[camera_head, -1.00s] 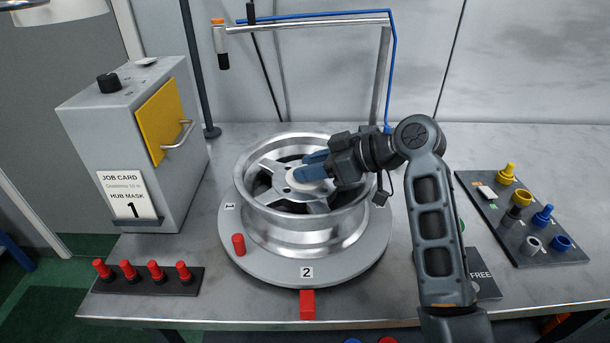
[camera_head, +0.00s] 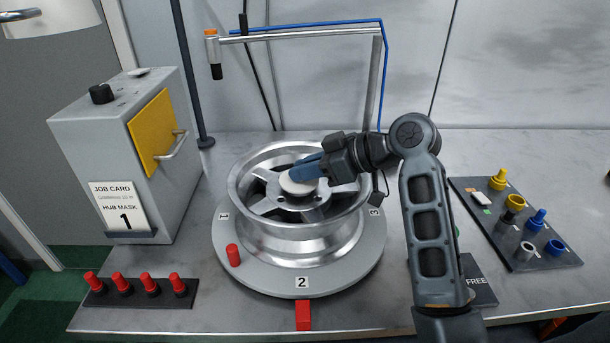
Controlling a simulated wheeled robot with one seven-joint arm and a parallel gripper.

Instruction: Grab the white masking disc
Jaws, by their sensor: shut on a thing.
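The white masking disc (camera_head: 297,185) is at the middle of the silver wheel (camera_head: 345,215), over the hub. My gripper (camera_head: 305,172) comes in from the right and above, and its blue fingers are shut on the disc. The fingers hide the disc's far right part. I cannot tell whether the disc touches the hub or is slightly above it. The wheel lies flat on a round grey turntable (camera_head: 340,276) marked 1, 2 and 3.
A grey box (camera_head: 155,110) with a yellow door and a job card reading "HUB MASK 1" stands left. Several red plugs (camera_head: 148,284) sit in a rack front left. A dark board (camera_head: 510,230) with coloured caps lies right. A metal post frame (camera_head: 300,33) rises behind the wheel.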

